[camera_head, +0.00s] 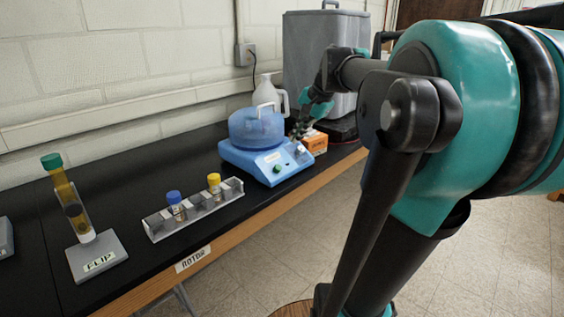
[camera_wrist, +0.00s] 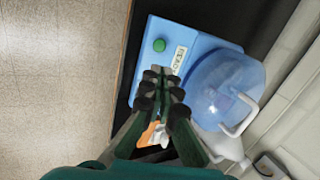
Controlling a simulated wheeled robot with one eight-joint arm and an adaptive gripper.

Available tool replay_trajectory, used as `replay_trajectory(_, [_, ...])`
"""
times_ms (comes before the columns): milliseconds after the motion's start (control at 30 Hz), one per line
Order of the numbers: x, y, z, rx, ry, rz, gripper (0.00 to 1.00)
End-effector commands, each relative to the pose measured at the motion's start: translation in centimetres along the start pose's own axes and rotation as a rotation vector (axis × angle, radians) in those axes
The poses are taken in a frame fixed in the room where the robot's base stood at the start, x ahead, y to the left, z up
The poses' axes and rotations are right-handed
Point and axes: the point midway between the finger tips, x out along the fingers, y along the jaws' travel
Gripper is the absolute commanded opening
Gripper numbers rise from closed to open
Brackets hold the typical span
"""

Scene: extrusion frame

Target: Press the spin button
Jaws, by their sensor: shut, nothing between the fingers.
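The blue centrifuge (camera_head: 252,163) stands on the black bench with its translucent blue lid (camera_head: 256,128) down. A round green button (camera_head: 278,169) is on its sloped front panel, beside a small white label. In the wrist view the green button (camera_wrist: 159,45) shows clear, just beyond my fingertips, with the label (camera_wrist: 179,58) beside it. My gripper (camera_wrist: 161,75) is shut and empty, over the front panel. The fingers hide part of the panel, and I cannot tell their height above it. In the head view my gripper (camera_head: 297,134) is at the panel's right end, apart from the green button.
An orange box (camera_head: 315,142) and a white jug (camera_head: 266,92) stand by the centrifuge. A large grey bin (camera_head: 305,60) is behind. A clear rack (camera_head: 196,213) with blue- and yellow-capped vials and a stand (camera_head: 98,258) with a green-capped tube are left. The bench front is open floor.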

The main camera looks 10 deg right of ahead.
Motion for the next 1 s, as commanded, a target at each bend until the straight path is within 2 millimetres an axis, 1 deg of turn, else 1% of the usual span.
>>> replay_trajectory(300, [6.2, 0.0, 0.1, -0.002, -0.001, 0.0, 0.0])
replay_trajectory(533, [10.1, 0.0, 0.1, -0.002, 0.0, 0.0, 0.0])
replay_trajectory(600, [10.9, 0.0, 0.0, -0.001, 0.0, 0.0, 0.0])
replay_trajectory(733, [11.8, 0.0, 0.0, 0.0, 0.0, 0.0, 0.0])
replay_trajectory(1000, [12.2, 0.0, 0.0, 0.001, 0.0, 0.0, 0.0])
